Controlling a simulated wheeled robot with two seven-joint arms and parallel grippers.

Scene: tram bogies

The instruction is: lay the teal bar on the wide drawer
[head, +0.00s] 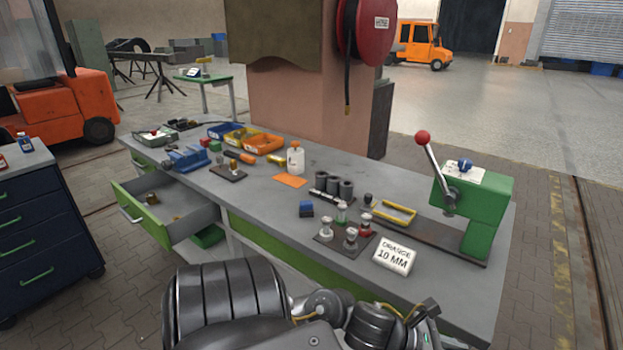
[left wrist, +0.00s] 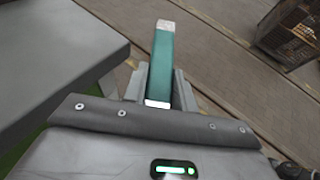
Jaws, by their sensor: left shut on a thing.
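The teal bar (left wrist: 161,60), with pale ends, is in the left wrist view. My left gripper (left wrist: 160,88) is shut on it, and the bar sticks out past the fingers. A grey surface lies to the left of the bar and paved floor is beyond it. In the head view my left arm crosses the bottom edge and its fingers cannot be made out clearly. An open grey drawer (head: 188,222) with a green front is pulled out at the bench's left, with small things inside. A longer green front (head: 270,243) is closed beside it. I cannot tell which is the wide drawer. My right gripper is not in view.
The grey workbench (head: 240,200) holds a blue vice (head: 187,159), bins, a white bottle (head: 295,160), a sign (head: 394,256) and a green lever press (head: 485,215). A dark blue drawer cabinet (head: 40,230) stands at left. Paved floor separates it from the bench.

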